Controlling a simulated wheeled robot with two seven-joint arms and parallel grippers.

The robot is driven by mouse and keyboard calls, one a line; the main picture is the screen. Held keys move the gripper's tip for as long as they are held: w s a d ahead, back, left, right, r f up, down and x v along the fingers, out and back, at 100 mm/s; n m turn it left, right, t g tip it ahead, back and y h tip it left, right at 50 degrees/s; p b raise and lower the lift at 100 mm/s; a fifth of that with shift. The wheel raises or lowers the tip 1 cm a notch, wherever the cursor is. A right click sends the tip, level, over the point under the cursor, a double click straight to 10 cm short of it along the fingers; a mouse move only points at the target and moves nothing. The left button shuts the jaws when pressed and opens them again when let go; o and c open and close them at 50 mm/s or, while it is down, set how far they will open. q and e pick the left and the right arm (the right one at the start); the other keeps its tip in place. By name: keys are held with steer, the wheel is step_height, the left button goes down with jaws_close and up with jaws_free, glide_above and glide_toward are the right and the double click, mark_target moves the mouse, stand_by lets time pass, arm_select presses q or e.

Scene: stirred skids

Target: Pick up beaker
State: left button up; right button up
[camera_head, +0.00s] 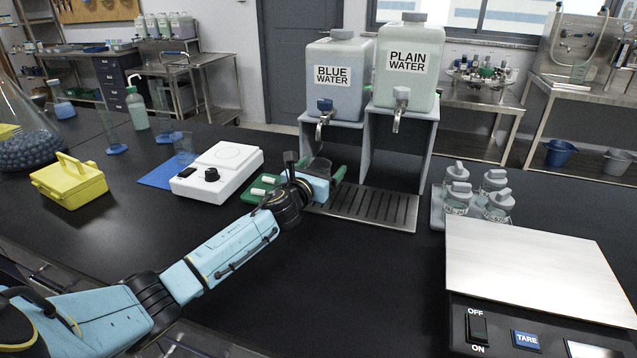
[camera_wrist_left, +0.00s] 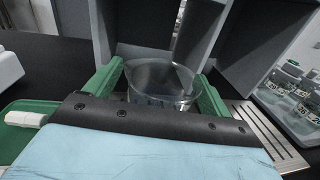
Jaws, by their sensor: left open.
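A clear glass beaker (camera_wrist_left: 160,88) stands between the green fingers of my left gripper (camera_wrist_left: 159,74) in the left wrist view. The fingers are open, one on each side of the beaker; I cannot tell whether either touches it. In the head view the beaker (camera_head: 319,165) shows only in part behind my gripper, in front of the blue water dispenser. Its base is hidden by the gripper. My right gripper is in neither view.
The BLUE WATER (camera_head: 336,92) and PLAIN WATER (camera_head: 408,75) dispensers stand behind, above a metal drip tray (camera_head: 385,212). A white stirrer (camera_head: 217,172) is left, with a green mat (camera_wrist_left: 40,132) nearby. Lidded jars (camera_head: 490,182) and a scale (camera_head: 540,268) are right.

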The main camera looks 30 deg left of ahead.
arm_select(q)
steer(key=shift+c, duration=0.4)
steer(key=c, duration=1)
steer(key=shift+c, duration=0.6)
steer(key=shift+r, duration=0.2)
